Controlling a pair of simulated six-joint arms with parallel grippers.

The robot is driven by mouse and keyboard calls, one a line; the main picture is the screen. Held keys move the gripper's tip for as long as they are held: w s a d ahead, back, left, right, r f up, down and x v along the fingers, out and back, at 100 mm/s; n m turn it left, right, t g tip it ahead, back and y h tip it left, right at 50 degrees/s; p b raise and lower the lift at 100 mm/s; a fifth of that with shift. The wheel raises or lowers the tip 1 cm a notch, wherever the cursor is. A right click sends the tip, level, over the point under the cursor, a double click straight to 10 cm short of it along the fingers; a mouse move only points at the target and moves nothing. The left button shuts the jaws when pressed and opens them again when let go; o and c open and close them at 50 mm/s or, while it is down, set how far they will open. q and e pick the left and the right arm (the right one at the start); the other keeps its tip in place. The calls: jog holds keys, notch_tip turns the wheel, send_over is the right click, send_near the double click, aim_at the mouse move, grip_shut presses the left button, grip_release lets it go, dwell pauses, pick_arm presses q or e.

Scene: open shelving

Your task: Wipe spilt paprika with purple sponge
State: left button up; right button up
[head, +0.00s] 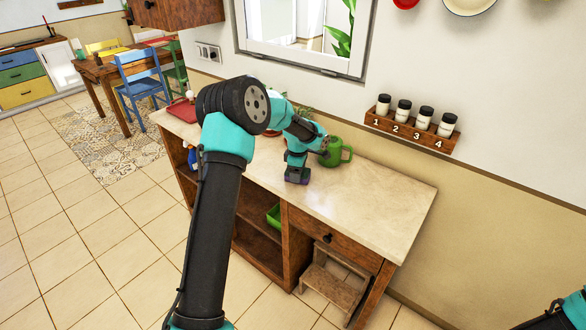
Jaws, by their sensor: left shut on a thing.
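My left gripper (297,168) points down at the counter (375,205), around the middle of its length. It is shut on the purple sponge (297,180), of which only a small dark purple part shows under the fingers. The sponge is at or just above the counter top; I cannot tell if it touches. I see no spilt paprika on the bare part of the counter; my left arm hides part of the top. Only a piece of my right arm shows at the lower right corner, with its gripper out of view.
A green watering can (336,152) stands right behind my left gripper. A red board (182,110) lies at the counter's far left end. A rack of numbered jars (412,127) hangs on the wall. The counter's right part is clear. A wooden step stool (335,285) stands below.

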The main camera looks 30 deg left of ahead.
pick_arm(q)
jog(key=shift+s+d+f, duration=0.1)
jog(key=shift+d+f, duration=0.1)
jog(key=shift+d, duration=0.35)
jog(key=shift+d+r, duration=0.15)
jog(key=shift+d, duration=0.2)
jog(key=shift+w+a+r, duration=0.1)
jog(key=shift+a, duration=0.95)
jog(key=shift+w+a+r, duration=0.1)
jog(key=shift+a, duration=0.9)
jog(key=shift+r, duration=3.8)
jog(key=shift+s, duration=0.1)
jog(key=shift+f, duration=0.15)
